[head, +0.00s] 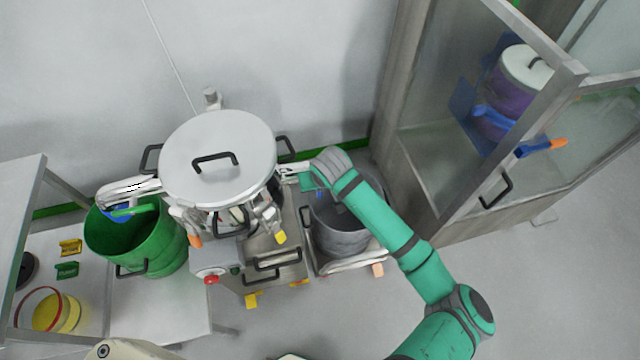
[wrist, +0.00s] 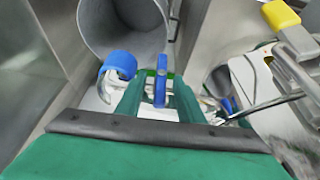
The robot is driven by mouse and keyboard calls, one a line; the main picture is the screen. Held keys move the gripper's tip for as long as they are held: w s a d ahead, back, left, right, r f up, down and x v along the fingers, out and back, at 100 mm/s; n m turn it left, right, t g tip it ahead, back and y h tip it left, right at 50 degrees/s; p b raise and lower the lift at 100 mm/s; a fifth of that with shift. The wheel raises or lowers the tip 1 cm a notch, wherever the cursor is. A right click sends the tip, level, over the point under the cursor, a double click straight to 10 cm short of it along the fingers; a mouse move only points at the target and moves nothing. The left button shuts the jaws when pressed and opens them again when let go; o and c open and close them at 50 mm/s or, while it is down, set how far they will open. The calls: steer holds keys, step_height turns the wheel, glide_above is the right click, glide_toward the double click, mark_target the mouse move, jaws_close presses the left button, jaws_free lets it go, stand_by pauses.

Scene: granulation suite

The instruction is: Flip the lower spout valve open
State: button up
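In the wrist view, a blue lever (wrist: 160,88) stands upright in the gap between the two green fingers of my gripper (wrist: 158,92). It looks like the valve handle, but its valve body and spout are mostly hidden. The fingers are apart, one on each side of the lever, and I cannot tell whether either touches it. A second blue part (wrist: 120,64), rounded, lies just left of the fingers. In the head view my gripper (head: 307,181) is at the right side of the lidded vessel (head: 218,145), and the lever there is hidden.
A grey bucket (head: 338,235) stands right of the vessel, below my arm; its grey wall shows in the wrist view (wrist: 125,30). A green bin (head: 160,245) stands left. A glass-doored cabinet (head: 430,150) stands right. A yellow-ended handle (wrist: 281,14) is near the gripper's right.

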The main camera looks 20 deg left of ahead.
steer(key=shift+w, duration=0.1)
jaws_close()
steer(key=shift+d, duration=0.15)
steer(key=shift+s+a+n+t+h, duration=0.3)
steer(key=shift+a+t+h, duration=0.15)
steer(key=shift+t+h, duration=0.35)
steer(key=shift+s+f+t+h, duration=0.1)
steer(key=shift+t+h, duration=0.4)
steer(key=shift+h, duration=0.4)
jaws_free()
steer(key=shift+w, duration=0.25)
